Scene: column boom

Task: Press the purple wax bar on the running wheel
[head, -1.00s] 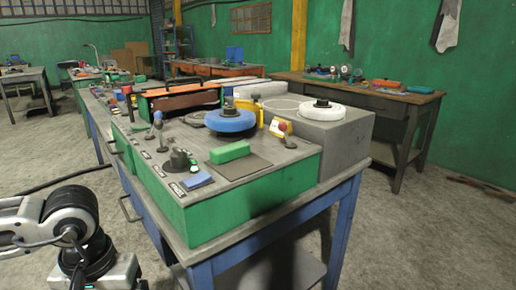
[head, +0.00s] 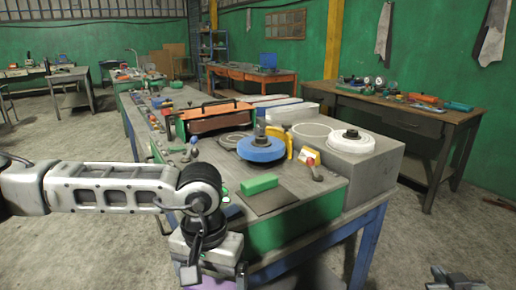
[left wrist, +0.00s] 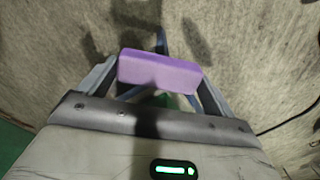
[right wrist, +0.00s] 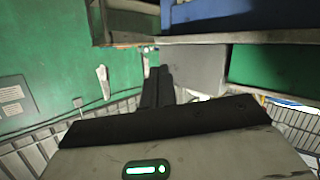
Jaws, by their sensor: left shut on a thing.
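The purple wax bar (left wrist: 160,73) is held between the two fingers of my left gripper (left wrist: 158,80), clear of the bench. In the head view a strip of the bar (head: 210,284) shows at the bottom edge, below my left wrist. A blue wheel (head: 261,150) and a white wheel (head: 347,142) lie flat on the machine on the bench, both beyond the left gripper. I cannot tell from the frames which one turns. My right gripper (right wrist: 159,75) has its fingers together and holds nothing visible; its arm shows at the head view's lower right corner (head: 455,280).
A green bar (head: 260,184) lies by a dark mat (head: 280,199) at the machine's front. Levers and a red-knobbed lever (head: 313,168) stand up from the top. A yellow guard (head: 304,143) stands beside the blue wheel. Floor at the right is clear.

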